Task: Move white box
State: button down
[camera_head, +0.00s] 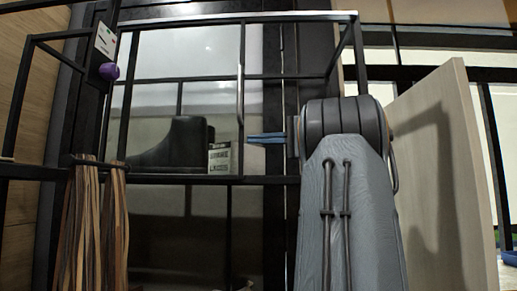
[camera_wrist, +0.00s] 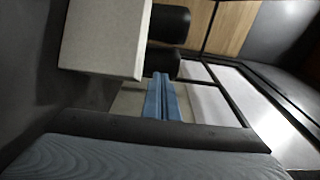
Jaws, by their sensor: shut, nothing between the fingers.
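A small white box (camera_head: 219,158) with dark printing on its front stands upright on the shelf, just right of a black boot (camera_head: 170,145). In the wrist view the pale box (camera_wrist: 104,38) shows large at the upper left, with black shapes, probably the boots (camera_wrist: 166,62), beside it. My gripper (camera_head: 251,138) has blue fingers pointing left, to the right of the box and near its top level. In the wrist view the closed fingers (camera_wrist: 160,78) lie together, beside and apart from the box in the picture, with nothing between them.
A black metal frame (camera_head: 242,80) surrounds the shelf, with one upright close to my fingers. Brown strips (camera_head: 93,230) hang at the left, near a purple knob (camera_head: 109,71) and a white tag. A pale panel (camera_head: 437,160) stands at the right.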

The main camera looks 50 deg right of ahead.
aim_at(260, 156)
jog(key=d+f+b, duration=0.1)
jog(key=w+d+f+b, duration=0.1)
jog(key=f, duration=0.1)
jog(key=d+f+b, duration=0.1)
jog(key=f, duration=0.1)
jog(key=shift+w+d+f, duration=0.1)
jog(key=shift+w, duration=0.05)
jog(key=shift+b, duration=0.35)
jog(key=shift+s+a+b, duration=0.2)
jog(key=shift+a+b, duration=0.15)
jog(key=shift+a, duration=0.15)
jog(key=shift+s+a, duration=0.1)
